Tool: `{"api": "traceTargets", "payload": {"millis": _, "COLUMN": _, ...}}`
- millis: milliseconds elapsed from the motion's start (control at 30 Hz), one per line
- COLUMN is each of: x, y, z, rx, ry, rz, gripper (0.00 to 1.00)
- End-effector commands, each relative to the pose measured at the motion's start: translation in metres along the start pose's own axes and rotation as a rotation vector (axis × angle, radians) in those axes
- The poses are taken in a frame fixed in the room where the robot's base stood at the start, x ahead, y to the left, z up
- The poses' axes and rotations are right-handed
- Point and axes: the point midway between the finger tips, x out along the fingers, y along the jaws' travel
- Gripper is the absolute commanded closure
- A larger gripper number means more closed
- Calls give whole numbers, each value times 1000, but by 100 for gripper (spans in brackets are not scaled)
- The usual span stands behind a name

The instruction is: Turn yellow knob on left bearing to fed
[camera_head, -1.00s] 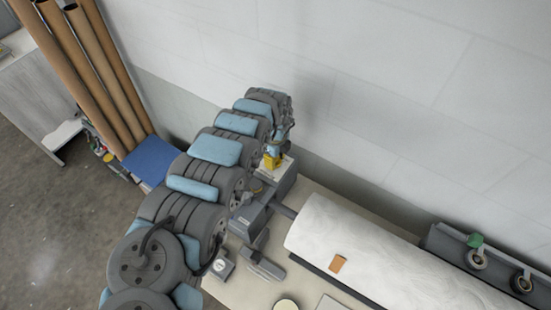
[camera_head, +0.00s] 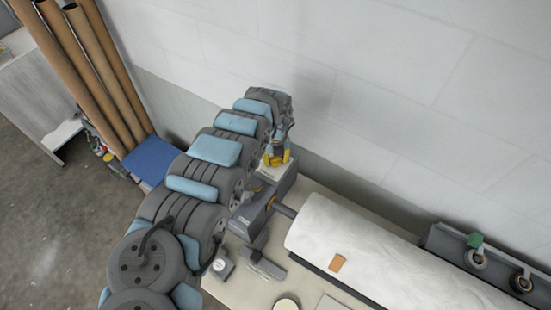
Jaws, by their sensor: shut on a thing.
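The yellow knob (camera_head: 274,160) sits on top of the left bearing (camera_head: 282,190), a grey block with a pale top plate at the left end of the white roll. My gripper (camera_head: 277,152) is at the knob from above and is shut on it. The arm hides part of the knob and the bearing's left side. Any marking on the plate is too small to read.
The white roll (camera_head: 370,250) runs to the lower right, with a small orange tag on it. Brown tubes (camera_head: 85,70) and a blue panel (camera_head: 152,160) are at the left. The wall is close behind the bearing.

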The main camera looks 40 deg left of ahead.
Motion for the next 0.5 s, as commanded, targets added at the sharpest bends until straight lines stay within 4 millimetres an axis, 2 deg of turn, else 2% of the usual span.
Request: {"api": "traceTargets", "payload": {"millis": 500, "x": 0, "y": 0, "z": 0, "rx": 36, "ry": 0, "rz": 0, "gripper": 95}}
